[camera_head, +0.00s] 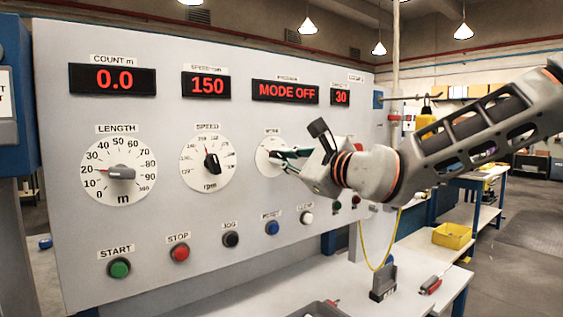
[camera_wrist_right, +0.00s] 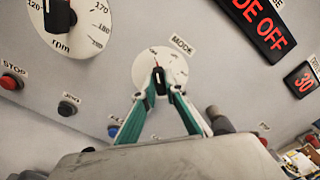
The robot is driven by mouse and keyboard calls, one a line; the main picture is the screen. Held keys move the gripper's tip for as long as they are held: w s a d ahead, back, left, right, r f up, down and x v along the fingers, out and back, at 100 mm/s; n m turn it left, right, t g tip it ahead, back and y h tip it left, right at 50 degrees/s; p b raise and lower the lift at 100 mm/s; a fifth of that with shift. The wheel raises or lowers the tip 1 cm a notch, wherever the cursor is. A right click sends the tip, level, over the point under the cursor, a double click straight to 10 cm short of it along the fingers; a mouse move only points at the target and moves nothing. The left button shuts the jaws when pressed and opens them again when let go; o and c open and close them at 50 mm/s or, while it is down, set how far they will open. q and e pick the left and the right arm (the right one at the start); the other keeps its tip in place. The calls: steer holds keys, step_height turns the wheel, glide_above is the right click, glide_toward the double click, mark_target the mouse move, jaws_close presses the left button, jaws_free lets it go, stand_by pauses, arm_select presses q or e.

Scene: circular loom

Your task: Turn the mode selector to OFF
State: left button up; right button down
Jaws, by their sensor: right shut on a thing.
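The mode selector is a black knob (camera_wrist_right: 159,80) on a white round dial (camera_wrist_right: 150,62) under the MODE label. In the wrist view my right gripper (camera_wrist_right: 158,92) has its green fingers closed on both sides of this knob. In the head view the right gripper (camera_head: 290,155) reaches in from the right and hides most of the knob and the right part of the mode dial (camera_head: 266,156). The red display above (camera_head: 285,92) reads MODE OFF. My left gripper is not in view.
The length knob (camera_head: 121,173) and speed knob (camera_head: 212,162) are to the left on the panel. Start (camera_head: 120,267), stop (camera_head: 180,252) and several other buttons run below. A white bench (camera_head: 340,285) stands under the panel, with a yellow bin (camera_head: 452,236) farther right.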

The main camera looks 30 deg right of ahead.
steer(key=shift+r, duration=0.2)
steer(key=c, duration=2.3)
jaws_free()
steer(key=shift+o, duration=1.1)
steer(key=shift+w+f, duration=0.1)
steer(key=shift+f, duration=0.05)
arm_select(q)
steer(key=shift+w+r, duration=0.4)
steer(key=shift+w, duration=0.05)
arm_select(e)
steer(key=shift+s, duration=0.4)
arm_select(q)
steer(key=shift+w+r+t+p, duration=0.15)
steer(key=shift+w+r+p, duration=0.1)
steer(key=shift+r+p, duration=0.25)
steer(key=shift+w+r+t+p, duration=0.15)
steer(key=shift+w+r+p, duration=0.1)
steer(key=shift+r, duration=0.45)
arm_select(e)
steer(key=s, duration=0.6)
steer(key=shift+s+d, duration=0.15)
steer(key=shift+d, duration=0.15)
